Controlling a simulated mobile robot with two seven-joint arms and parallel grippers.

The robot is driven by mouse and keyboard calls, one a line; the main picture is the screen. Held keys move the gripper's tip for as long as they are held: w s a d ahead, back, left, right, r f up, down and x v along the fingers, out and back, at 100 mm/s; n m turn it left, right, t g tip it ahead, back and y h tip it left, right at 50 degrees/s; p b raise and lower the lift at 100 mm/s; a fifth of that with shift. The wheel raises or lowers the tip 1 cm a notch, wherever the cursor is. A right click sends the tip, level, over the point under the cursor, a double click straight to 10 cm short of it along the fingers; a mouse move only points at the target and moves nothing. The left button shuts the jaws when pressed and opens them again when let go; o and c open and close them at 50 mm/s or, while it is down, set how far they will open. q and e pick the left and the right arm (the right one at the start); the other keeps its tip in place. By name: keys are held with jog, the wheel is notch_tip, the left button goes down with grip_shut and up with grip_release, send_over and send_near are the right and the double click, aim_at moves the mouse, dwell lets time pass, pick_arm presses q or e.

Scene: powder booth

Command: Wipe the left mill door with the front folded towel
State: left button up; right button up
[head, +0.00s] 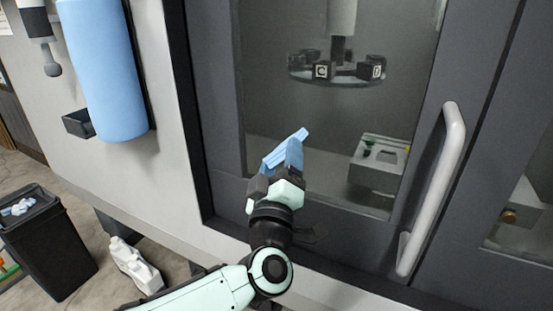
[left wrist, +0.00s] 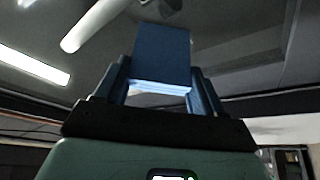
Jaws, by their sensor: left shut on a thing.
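The left mill door (head: 213,95) fills the middle of the head view, a dark grey frame around a large glass window with a long pale vertical handle (head: 436,185) at its right. My left gripper (head: 277,183) is in front of the lower part of the window and shut on a folded blue towel (head: 287,151). The towel sticks out beyond the fingers towards the glass; I cannot tell whether it touches. In the left wrist view the towel (left wrist: 162,55) stands up between the two fingers. My right gripper is not in view.
Behind the glass are a tool carousel (head: 338,70) and a grey block (head: 378,163). A blue cylinder (head: 104,65) and small black tray (head: 78,123) are on the pale wall at left. A black bin (head: 50,250) and a white bottle (head: 134,264) stand on the floor.

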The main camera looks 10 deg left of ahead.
pick_arm(q)
jog(key=shift+a+r, duration=0.1)
jog(key=shift+r, duration=0.4)
jog(key=shift+w+a+f, duration=0.1)
jog(key=shift+w+a, duration=0.2)
jog(key=shift+a, duration=0.35)
jog(key=w+a+b, duration=0.2)
jog(key=a, duration=0.3)
jog(key=shift+a, duration=0.4)
jog(key=shift+w, duration=0.1)
jog(key=shift+s+a+b, duration=0.3)
jog(key=shift+s, duration=0.65)
jog(key=shift+s+a+b, duration=0.3)
jog(key=shift+s+a, duration=0.05)
jog(key=shift+s, duration=0.55)
jog(key=shift+s+a+b, duration=0.3)
jog(key=shift+s, duration=0.65)
jog(key=shift+s, duration=0.1)
jog(key=shift+s+a, duration=0.25)
jog(key=shift+s, duration=0.45)
jog(key=shift+s+a, duration=0.25)
jog(key=shift+s, duration=0.4)
